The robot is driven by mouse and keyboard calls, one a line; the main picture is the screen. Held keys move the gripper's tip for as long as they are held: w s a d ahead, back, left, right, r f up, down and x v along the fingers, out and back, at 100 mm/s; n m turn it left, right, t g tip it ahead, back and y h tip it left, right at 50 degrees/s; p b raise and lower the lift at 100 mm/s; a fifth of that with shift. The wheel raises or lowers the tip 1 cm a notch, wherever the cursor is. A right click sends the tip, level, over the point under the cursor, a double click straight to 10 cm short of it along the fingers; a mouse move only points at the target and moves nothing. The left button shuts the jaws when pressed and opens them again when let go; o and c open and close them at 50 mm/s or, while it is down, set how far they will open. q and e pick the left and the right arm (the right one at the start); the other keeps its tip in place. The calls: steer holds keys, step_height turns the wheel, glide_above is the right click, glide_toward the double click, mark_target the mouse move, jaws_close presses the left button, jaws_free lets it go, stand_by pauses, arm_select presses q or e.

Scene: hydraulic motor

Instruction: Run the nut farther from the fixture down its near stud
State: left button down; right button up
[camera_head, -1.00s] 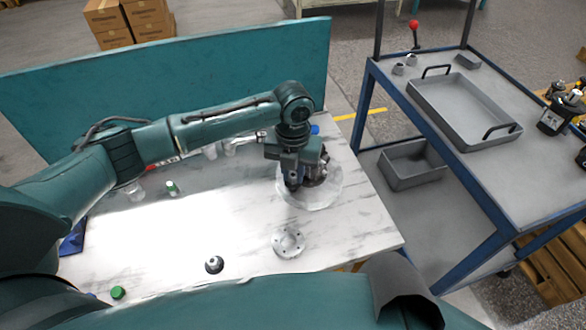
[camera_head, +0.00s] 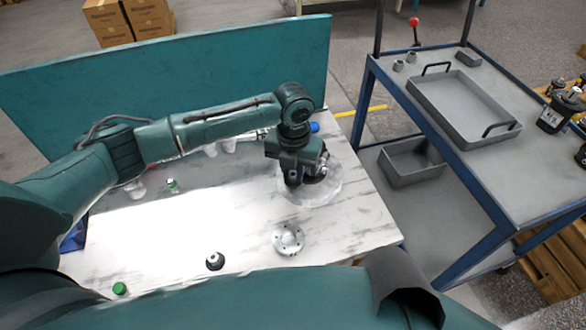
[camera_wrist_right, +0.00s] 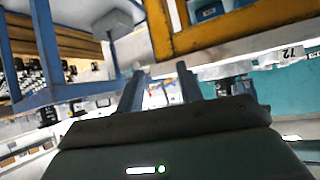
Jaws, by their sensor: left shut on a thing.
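My left gripper (camera_head: 294,185) points down over a dark metal assembly (camera_head: 318,174) on a pale round base (camera_head: 322,194) at the right of the marble-topped table. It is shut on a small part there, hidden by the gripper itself. The nuts and studs cannot be told apart at this size, as the gripper and wrist cover most of the assembly. My right gripper (camera_wrist_right: 159,74) shows only in the right wrist view. Its two fingers are apart with nothing between them.
A round metal flange with holes (camera_head: 288,240) and a small black-and-metal part (camera_head: 215,261) lie on the table (camera_head: 150,240). A teal panel (camera_head: 200,70) stands behind. A blue cart (camera_head: 480,195) with a grey tray (camera_head: 462,108) stands at the right.

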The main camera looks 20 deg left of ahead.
arm_select(q)
steer(key=m, duration=0.3)
steer(key=shift+f, duration=0.1)
steer(key=shift+s+f+m+p, duration=0.1)
steer(key=shift+m+p, duration=0.2)
steer(key=shift+m, duration=0.8)
